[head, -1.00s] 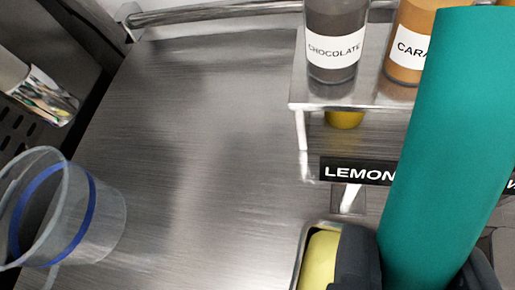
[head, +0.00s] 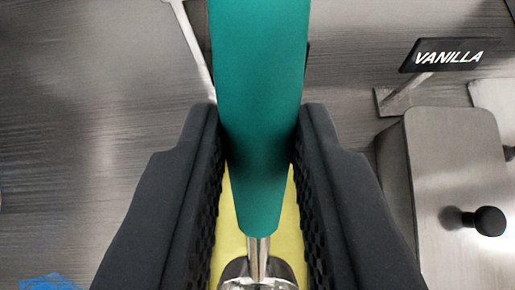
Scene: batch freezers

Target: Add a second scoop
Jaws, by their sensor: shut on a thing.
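My gripper (head: 258,165) is shut on the teal handle of a scoop (head: 260,70) in the middle of the head view. The handle runs from the top of the picture down between the two black fingers. Its metal shank and part of the scoop's metal head show at the bottom edge. Yellow contents (head: 232,235) show behind the shank, between the fingers. The fingers hide most of what lies around the yellow, and I cannot tell whether the scoop head touches it or holds any.
A black VANILLA sign (head: 449,55) stands at the upper right. Below it is a metal lid (head: 452,150) with a black knob (head: 490,221). A blue piece (head: 48,282) shows at the lower left edge. The brushed metal counter (head: 90,120) is bare at the left.

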